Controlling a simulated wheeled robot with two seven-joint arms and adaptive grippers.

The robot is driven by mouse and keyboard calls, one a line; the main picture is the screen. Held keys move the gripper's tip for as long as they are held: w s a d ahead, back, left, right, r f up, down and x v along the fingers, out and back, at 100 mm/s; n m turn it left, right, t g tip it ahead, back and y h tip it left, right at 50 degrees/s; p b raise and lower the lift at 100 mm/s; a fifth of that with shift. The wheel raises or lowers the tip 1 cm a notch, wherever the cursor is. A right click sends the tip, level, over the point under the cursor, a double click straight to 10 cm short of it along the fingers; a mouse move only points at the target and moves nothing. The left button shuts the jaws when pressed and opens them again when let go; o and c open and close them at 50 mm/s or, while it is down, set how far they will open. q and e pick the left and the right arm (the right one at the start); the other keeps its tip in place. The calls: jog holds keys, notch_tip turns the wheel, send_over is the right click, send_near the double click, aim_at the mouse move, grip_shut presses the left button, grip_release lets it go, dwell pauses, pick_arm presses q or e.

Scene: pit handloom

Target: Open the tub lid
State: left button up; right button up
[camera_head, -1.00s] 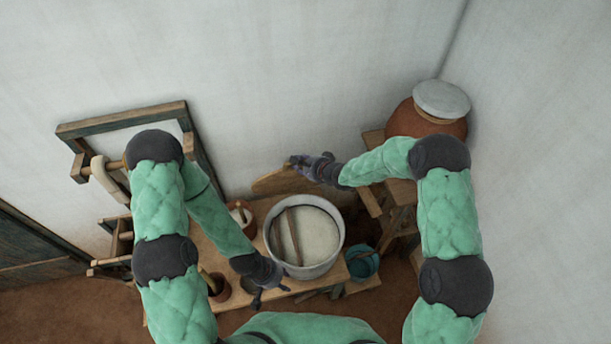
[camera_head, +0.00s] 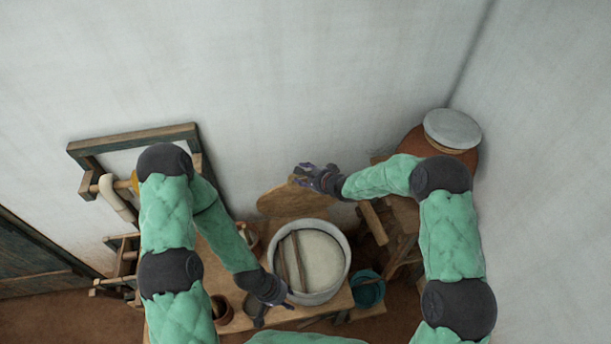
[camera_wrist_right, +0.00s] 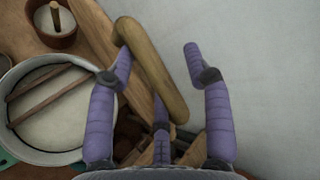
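The tub (camera_head: 343,275) is a round pale-grey vessel with whitish contents and two brown sticks lying across its opening. The tub also shows in the right wrist view (camera_wrist_right: 80,105). Its opening is uncovered. The round wooden lid (camera_head: 287,201) stands tilted behind the tub, near the wall. My right gripper (camera_head: 305,173) is at the lid's upper edge. In the right wrist view, the rounded lid edge (camera_wrist_right: 150,70) lies between the spread fingers of my right gripper (camera_wrist_right: 157,57), with a gap to the right finger. My left gripper (camera_head: 274,303) is open and empty at the tub's front left.
The wooden bench (camera_head: 210,262) carries small pots. A teal bucket (camera_head: 368,292) stands right of the tub. A large clay jar with a pale cover (camera_head: 452,128) is at the back right. A wooden frame (camera_head: 130,138) leans on the left wall.

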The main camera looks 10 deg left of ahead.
jog(key=shift+s+d, duration=0.1)
jog(key=shift+d, duration=0.05)
jog(key=shift+s+d+r, duration=0.1)
jog(key=shift+s, duration=0.05)
jog(key=v, duration=1.1)
jog(key=shift+s+d, duration=0.15)
